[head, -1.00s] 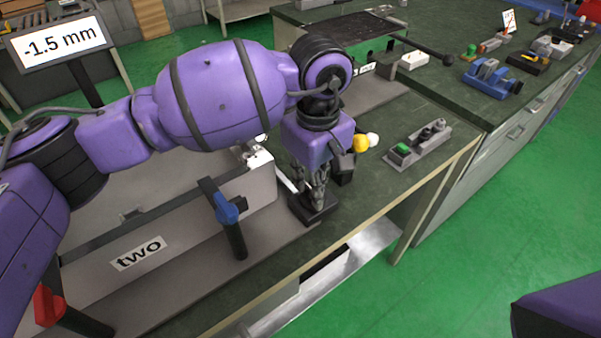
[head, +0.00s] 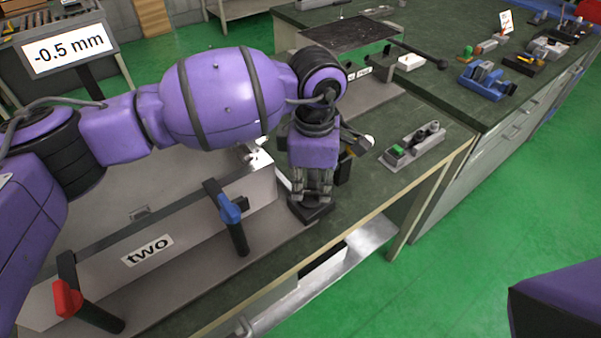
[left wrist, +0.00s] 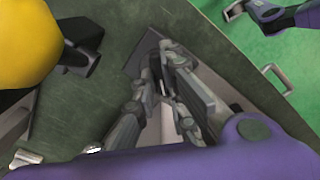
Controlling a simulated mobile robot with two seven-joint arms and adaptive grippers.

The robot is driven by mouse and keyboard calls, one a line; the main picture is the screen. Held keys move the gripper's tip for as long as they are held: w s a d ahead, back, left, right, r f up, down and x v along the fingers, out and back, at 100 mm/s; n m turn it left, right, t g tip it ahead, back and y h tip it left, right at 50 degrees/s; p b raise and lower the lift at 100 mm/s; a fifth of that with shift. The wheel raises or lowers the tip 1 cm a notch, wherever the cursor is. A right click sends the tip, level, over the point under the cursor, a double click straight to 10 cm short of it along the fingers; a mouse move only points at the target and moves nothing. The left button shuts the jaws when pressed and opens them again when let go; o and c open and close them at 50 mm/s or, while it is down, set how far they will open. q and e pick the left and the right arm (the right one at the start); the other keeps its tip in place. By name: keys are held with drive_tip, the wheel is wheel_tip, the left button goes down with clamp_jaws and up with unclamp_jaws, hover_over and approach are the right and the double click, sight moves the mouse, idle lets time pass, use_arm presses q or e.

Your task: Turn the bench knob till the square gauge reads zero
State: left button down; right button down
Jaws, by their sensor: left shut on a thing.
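The square gauge (head: 68,50) at the upper left is a dark-framed white display reading -0.5 mm. My left gripper (head: 311,196) points down at the bench's front edge, over a small dark base (head: 312,210). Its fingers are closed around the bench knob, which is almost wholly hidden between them. In the left wrist view, the fingers (left wrist: 163,88) come together over the dark base (left wrist: 140,58).
A grey box labelled "two" (head: 195,232), with a blue-handled lever (head: 230,210) and a red-handled lever (head: 67,297), stands left of the gripper. A button box (head: 412,147) with a green button sits to the right. The green floor at right is clear.

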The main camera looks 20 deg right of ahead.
sight(312, 191)
use_arm(q)
drive_tip(key=n+p, duration=0.1)
drive_tip(key=n, duration=0.2)
drive_tip(key=shift+r+n+p, duration=0.15)
drive_tip(key=shift+n+p, duration=0.2)
drive_tip(key=shift+n, duration=0.55)
use_arm(e)
drive_tip(key=r, duration=0.1)
drive_tip(key=w+r, duration=0.1)
drive_tip(key=shift+w+r, duration=0.1)
drive_tip(key=shift+r, duration=0.3)
use_arm(q)
drive_tip(key=shift+p, duration=0.3)
drive_tip(key=c, duration=2)
unclamp_jaws()
drive_tip(key=shift+o, duration=1)
use_arm(e)
drive_tip(key=shift+r, duration=0.1)
use_arm(q)
wheel_tip(312, 191, up, 12)
use_arm(e)
drive_tip(key=shift+s, duration=0.2)
